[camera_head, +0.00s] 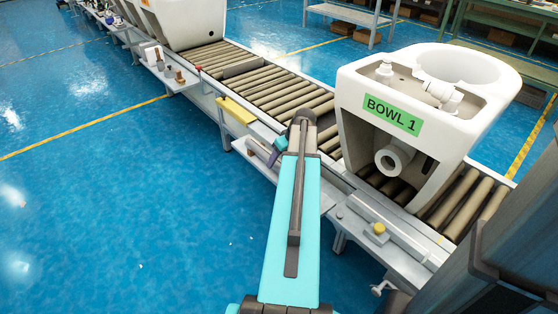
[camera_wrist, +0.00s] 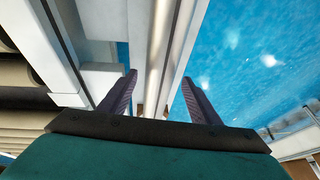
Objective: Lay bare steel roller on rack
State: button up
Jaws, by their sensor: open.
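My gripper (camera_wrist: 160,80) is open, its two dark fingers spread apart. A shiny bare metal cylinder (camera_wrist: 160,35), which looks like the steel roller, runs lengthwise between the fingertips in the wrist view. I cannot tell whether the fingers touch it. It seems to lie along a pale ledge (camera_wrist: 188,35) beside the conveyor; I cannot tell whether this ledge is the rack. In the head view my gripper (camera_head: 274,157) is low at the conveyor's near side, and my arm hides most of what is under it.
A white toilet bowl labelled BOWL 1 (camera_head: 410,125) stands on the roller conveyor (camera_head: 290,95) at the right. A yellow block (camera_head: 236,111) sits on the conveyor's side. A side shelf with small parts (camera_head: 170,72) is farther back. The blue floor (camera_head: 120,200) at the left is clear.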

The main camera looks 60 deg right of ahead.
jog(key=shift+p+v, duration=0.85)
jog(key=shift+v, duration=2.95)
jog(key=shift+w+r, duration=0.1)
